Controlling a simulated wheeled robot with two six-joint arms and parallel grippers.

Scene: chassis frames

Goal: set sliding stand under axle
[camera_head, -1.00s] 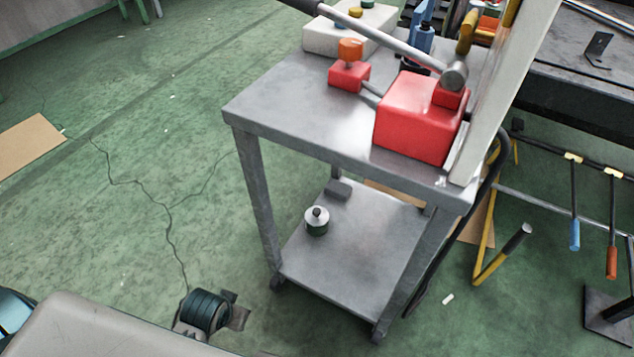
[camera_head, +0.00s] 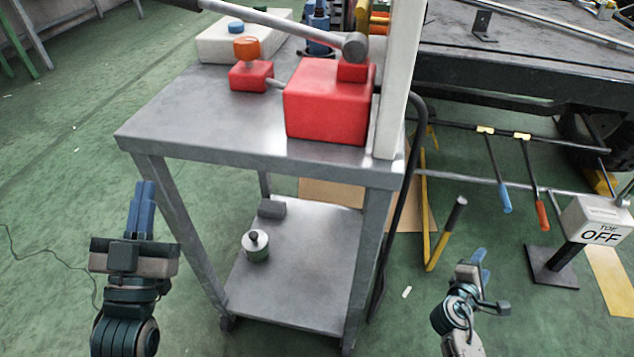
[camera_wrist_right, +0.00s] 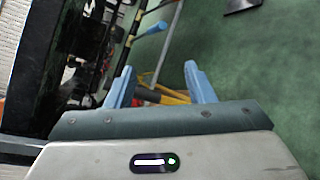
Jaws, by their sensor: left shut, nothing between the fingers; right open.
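A yellow stand-like frame with a black-ended lever (camera_head: 446,233) is on the floor right of the trolley; I cannot tell if it is the sliding stand. The dark chassis (camera_head: 500,70) is at the upper right, with a wheel (camera_head: 590,130) below it. No axle can be made out clearly. My left gripper (camera_head: 143,190) is shut and empty, left of the trolley. My right gripper (camera_head: 477,258) is open and empty, in front of the yellow frame. In the right wrist view, its blue fingers (camera_wrist_right: 158,80) are apart, with yellow parts (camera_wrist_right: 174,97) beyond them.
A grey trolley (camera_head: 205,115) stands between my grippers, carrying a red block (camera_head: 325,105) and a long metal lever. Its lower shelf (camera_head: 300,270) holds a small cylinder (camera_head: 255,246). Blue- and orange-handled tools (camera_head: 500,180) hang at right, near a sign post (camera_head: 597,222).

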